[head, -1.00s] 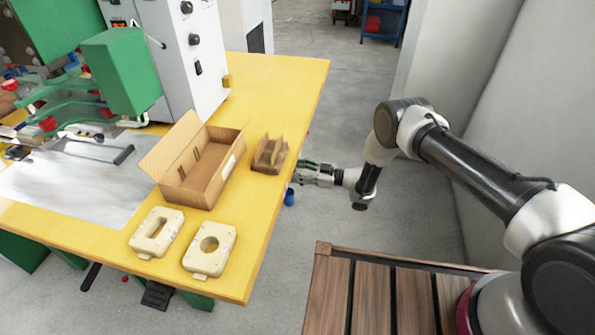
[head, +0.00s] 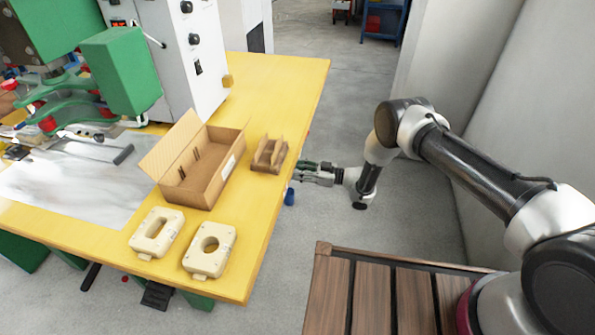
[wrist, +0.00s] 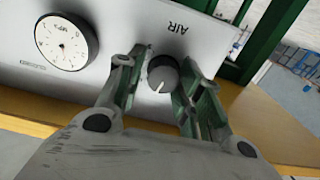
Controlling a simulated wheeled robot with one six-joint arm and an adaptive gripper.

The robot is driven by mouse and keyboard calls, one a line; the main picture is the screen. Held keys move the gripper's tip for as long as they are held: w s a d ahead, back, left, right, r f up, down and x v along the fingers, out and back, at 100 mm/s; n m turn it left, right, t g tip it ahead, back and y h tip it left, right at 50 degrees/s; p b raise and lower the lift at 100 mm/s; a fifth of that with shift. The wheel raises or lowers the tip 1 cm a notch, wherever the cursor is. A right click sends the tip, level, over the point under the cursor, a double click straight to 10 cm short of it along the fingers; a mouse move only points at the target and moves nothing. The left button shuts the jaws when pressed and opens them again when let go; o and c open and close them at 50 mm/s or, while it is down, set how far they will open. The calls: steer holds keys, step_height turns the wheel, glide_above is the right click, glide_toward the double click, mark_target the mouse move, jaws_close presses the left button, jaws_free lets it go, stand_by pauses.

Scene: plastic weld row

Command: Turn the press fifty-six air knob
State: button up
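The air knob (wrist: 162,76) is a round grey knob with a white pointer line, on a light grey panel (wrist: 200,45) below the upside-down word AIR. In the wrist view my gripper (wrist: 160,84) has its fingers spread, one on each side of the knob, with gaps visible. I cannot tell how deep the fingers reach along it. In the head view my gripper (head: 308,173) is beside the right edge of the yellow table (head: 285,110), and the knob is hidden there.
A round pressure gauge (wrist: 66,42) is left of the knob. A green frame bar (wrist: 268,35) stands to the right. On the table are a cardboard box (head: 222,182), a small brown holder (head: 268,155) and two cream fixtures (head: 210,250). A blue cylinder (head: 290,196) shows below the gripper.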

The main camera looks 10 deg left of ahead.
steer(key=shift+s, duration=0.2)
steer(key=d, duration=1.2)
steer(key=shift+s, duration=0.2)
